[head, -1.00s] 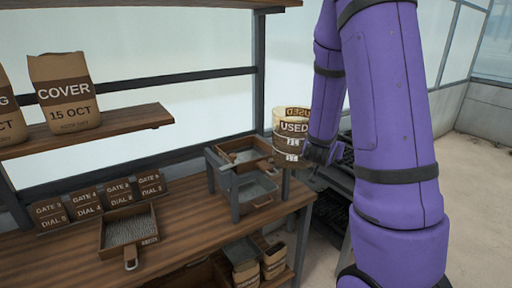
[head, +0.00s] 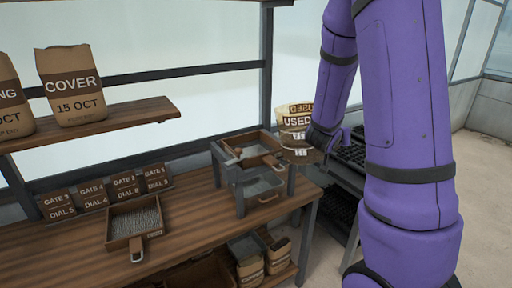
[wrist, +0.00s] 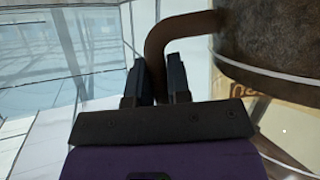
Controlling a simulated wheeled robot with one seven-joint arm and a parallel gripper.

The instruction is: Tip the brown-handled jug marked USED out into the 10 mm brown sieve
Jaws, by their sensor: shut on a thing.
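The clear jug marked USED (head: 297,122) hangs above the bench's right end, with brown stuff in its lower part. It looks slightly tilted. My gripper (head: 322,142) is at its right side; in the wrist view my gripper (wrist: 155,85) is shut on the brown handle (wrist: 178,38), with the jug's dark body (wrist: 275,40) to the right. A brown-framed sieve (head: 277,153) sits on top of a grey stand, just left of and below the jug. Another brown-framed tray (head: 112,243) with grey mesh or grains lies on the bench. I cannot read a 10 mm mark on either.
A grey pan (head: 262,187) sits lower in the grey stand (head: 239,200). Gate and dial cards (head: 90,196) line the back of the bench. A COVER bag (head: 75,85) stands on the shelf above. Dark trays (head: 350,152) lie behind my arm.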

